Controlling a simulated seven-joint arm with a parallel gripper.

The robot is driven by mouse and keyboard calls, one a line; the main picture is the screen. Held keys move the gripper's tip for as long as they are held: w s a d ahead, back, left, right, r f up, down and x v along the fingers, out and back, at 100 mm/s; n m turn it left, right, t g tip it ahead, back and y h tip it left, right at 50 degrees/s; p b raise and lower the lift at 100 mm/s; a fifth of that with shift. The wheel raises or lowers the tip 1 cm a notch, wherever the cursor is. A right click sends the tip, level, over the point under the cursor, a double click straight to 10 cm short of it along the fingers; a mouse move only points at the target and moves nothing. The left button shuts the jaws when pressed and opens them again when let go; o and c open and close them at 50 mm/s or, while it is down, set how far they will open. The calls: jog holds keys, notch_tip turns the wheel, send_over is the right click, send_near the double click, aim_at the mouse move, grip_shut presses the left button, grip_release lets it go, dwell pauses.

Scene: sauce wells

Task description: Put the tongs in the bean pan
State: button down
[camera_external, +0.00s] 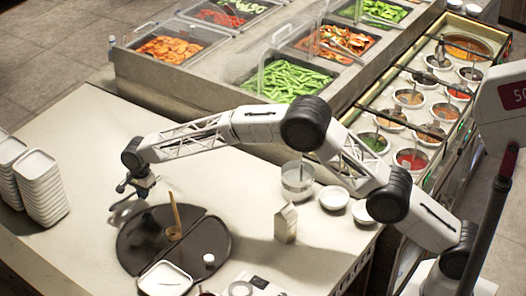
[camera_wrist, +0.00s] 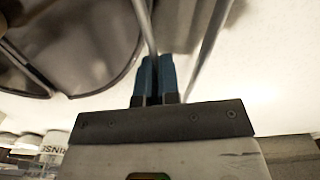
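My gripper (camera_external: 140,188) is low over the left part of the light counter, at the far left edge of the dark round tray. In the wrist view its two blue fingers (camera_wrist: 156,80) are close together, with a thin metal arm of the tongs (camera_wrist: 148,28) running between them. The other metal arm of the tongs passes to the right of the fingers. In the external view the tongs (camera_external: 121,207) are small and hard to make out below my gripper. The bean pan (camera_external: 334,78), full of green beans, is in the serving counter, behind and right of my gripper.
The dark round tray (camera_external: 140,240) bears a wooden utensil (camera_external: 174,215). Stacked white dishes (camera_external: 40,185) stand at left. A carton (camera_external: 286,223), a glass bowl (camera_external: 298,180) and white bowls (camera_external: 334,198) stand at right. Other food pans and sauce wells (camera_external: 412,158) fill the serving counter.

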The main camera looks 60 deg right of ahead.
aim_at(146, 207)
jog(key=shift+f, duration=1.85)
jog(key=shift+f, duration=0.15)
jog(key=c, duration=1.3)
grip_release()
jog(key=shift+c, duration=0.2)
notch_tip(146, 207, up, 12)
jog(key=shift+r, duration=0.15)
